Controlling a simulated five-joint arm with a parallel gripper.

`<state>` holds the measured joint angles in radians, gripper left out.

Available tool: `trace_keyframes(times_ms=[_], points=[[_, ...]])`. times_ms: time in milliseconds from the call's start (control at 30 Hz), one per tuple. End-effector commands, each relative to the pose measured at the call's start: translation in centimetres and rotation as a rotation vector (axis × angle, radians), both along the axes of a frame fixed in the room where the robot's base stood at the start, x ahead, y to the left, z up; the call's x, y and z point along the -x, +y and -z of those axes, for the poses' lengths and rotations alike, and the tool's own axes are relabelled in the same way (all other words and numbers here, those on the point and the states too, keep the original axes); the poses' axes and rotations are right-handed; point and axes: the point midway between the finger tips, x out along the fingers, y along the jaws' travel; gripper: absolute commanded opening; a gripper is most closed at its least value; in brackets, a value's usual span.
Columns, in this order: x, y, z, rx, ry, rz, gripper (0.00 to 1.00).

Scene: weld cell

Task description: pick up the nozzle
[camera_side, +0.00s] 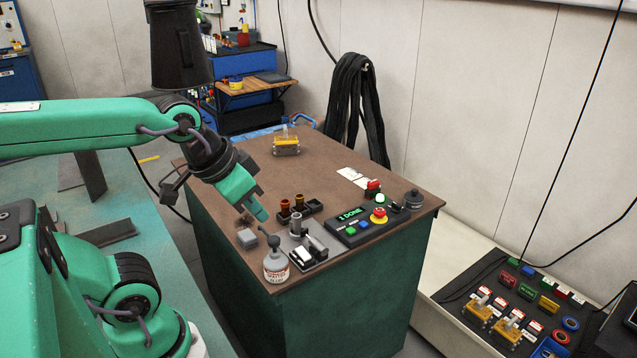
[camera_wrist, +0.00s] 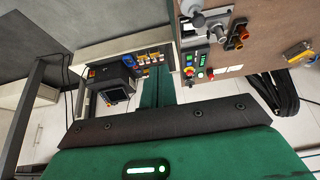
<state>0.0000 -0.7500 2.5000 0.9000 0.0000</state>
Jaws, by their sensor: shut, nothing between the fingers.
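Two copper-coloured nozzles (camera_side: 285,207) stand in a small black holder (camera_side: 313,208) on the brown table. They also show as orange-brown cups in the wrist view (camera_wrist: 241,34), near the top right. I cannot tell which one is meant. My gripper (camera_side: 262,214) is green, shut and empty. It points down and right over the table's left part, a little left of the nozzles and apart from them. In the wrist view only its green body and dark edge fill the bottom, and the fingertips are not clear.
A flux bottle (camera_side: 276,264), a grey metal fixture (camera_side: 297,228) and a button panel (camera_side: 362,228) stand close to the holder. A yellow-based clamp (camera_side: 286,146) sits at the table's back. The middle of the brown table (camera_side: 240,165) is clear.

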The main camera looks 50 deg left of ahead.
Motion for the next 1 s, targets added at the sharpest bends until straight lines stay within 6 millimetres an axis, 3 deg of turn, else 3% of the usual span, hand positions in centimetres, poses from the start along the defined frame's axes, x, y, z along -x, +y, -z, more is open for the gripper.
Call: trace_keyframes(times_ms=[133, 367, 767, 1000], points=[[0.0, 0.0, 0.0, 0.0, 0.0, 0.0, 0.04], [0.0, 0.0, 0.0, 0.0, 0.0, 0.0, 0.49], [-0.2, 0.1, -0.1, 0.007, 0.005, -0.017, 0.5], [-1.9, 0.9, -0.2, 0.056, 0.044, -0.146, 0.5]])
